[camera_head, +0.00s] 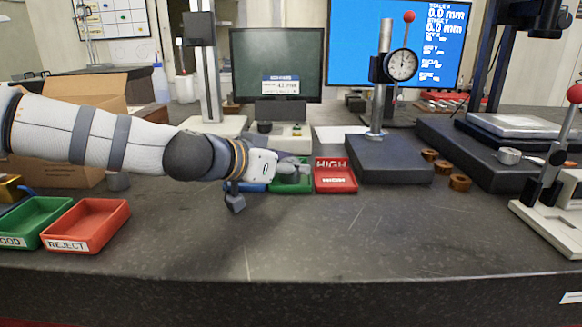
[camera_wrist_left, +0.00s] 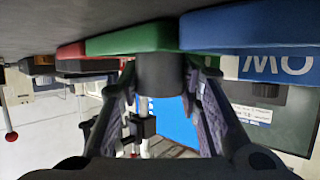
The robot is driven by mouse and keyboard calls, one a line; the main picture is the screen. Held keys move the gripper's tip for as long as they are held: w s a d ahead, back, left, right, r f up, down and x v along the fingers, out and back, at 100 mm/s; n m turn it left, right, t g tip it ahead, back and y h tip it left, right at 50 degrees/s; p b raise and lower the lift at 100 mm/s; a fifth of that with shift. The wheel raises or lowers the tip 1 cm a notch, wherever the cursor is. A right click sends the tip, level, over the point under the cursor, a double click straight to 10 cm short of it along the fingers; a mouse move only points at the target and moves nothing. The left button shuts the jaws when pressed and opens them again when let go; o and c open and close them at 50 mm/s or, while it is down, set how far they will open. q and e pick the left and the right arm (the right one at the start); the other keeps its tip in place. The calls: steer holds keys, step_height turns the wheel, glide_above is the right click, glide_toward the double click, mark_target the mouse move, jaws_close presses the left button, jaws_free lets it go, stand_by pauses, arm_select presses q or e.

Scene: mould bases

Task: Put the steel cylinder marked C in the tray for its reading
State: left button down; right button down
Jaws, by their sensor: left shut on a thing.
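My left gripper (camera_head: 290,172) reaches in from the left to the green tray (camera_head: 306,185), which stands between a blue tray (camera_head: 254,187) and a red tray marked HIGH (camera_head: 336,184). In the left wrist view, which is upside down, its fingers (camera_wrist_left: 160,92) are shut on a grey cylinder (camera_wrist_left: 160,75) at the rim of the green tray (camera_wrist_left: 130,39). The tray wall seems to cover the cylinder's lower end; I cannot tell if it touches the floor. No letter C shows on it. The blue tray (camera_wrist_left: 250,27) carries an upside-down LOW label. My right gripper is not in view.
A red REJECT tray (camera_head: 87,226) and a green GOOD tray (camera_head: 34,222) stand at the left. A dial gauge stand (camera_head: 388,160) is right of the trays, with several brown rings (camera_head: 460,183) beside it. Another grey cylinder (camera_head: 118,181) stands by the cardboard box. The front bench is clear.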

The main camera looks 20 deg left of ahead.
arm_select(q)
steer(key=c, duration=1.4)
jaws_free()
steer(key=shift+c, duration=0.2)
steer(key=shift+r, duration=0.2)
steer(key=p+v, duration=0.1)
steer(key=v, duration=0.4)
steer(key=r+p+v, duration=0.1)
steer(key=p+v, duration=0.1)
steer(key=v, duration=0.3)
steer(key=shift+w+d, duration=0.15)
steer(key=shift+w, duration=0.1)
steer(key=shift+s+a+f, duration=0.1)
steer(key=shift+s+a, duration=0.1)
steer(key=shift+s, duration=0.3)
steer(key=shift+s+a+f, duration=0.1)
steer(key=shift+s+a, duration=0.15)
steer(key=shift+s, duration=0.2)
steer(key=shift+s+a, duration=0.1)
steer(key=shift+s, duration=0.15)
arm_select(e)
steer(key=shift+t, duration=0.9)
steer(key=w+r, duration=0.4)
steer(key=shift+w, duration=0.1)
